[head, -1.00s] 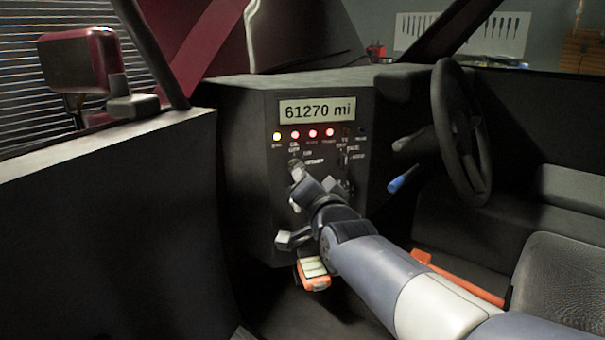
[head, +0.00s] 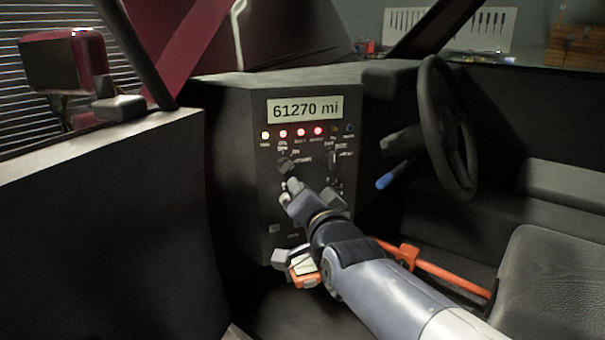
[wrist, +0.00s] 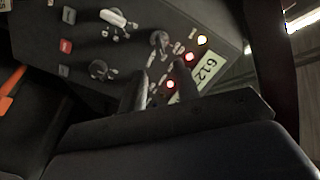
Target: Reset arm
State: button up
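My gripper (head: 312,195) is in front of the lower part of a dark control panel (head: 262,205). Its two fingers are apart with nothing seen between them, and the wrist view also shows this gap (wrist: 159,72). A dark knob (head: 285,164) on the panel sits just above and left of the fingers. It shows beyond the fingertips in the wrist view (wrist: 160,41). I cannot tell whether a finger touches the panel. My arm hides the panel's lower right.
A display (head: 306,109) reads 61270 mi above a row of yellow and red lights. A steering wheel (head: 446,128) and blue-tipped stalk (head: 386,181) are to the right. An orange device (head: 303,271) and orange bar (head: 440,270) lie low near my arm. A door (head: 100,215) stands left.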

aim_at(289, 171)
jog(key=b+x, duration=0.1)
jog(key=x, duration=0.9)
jog(key=shift+b, duration=0.4)
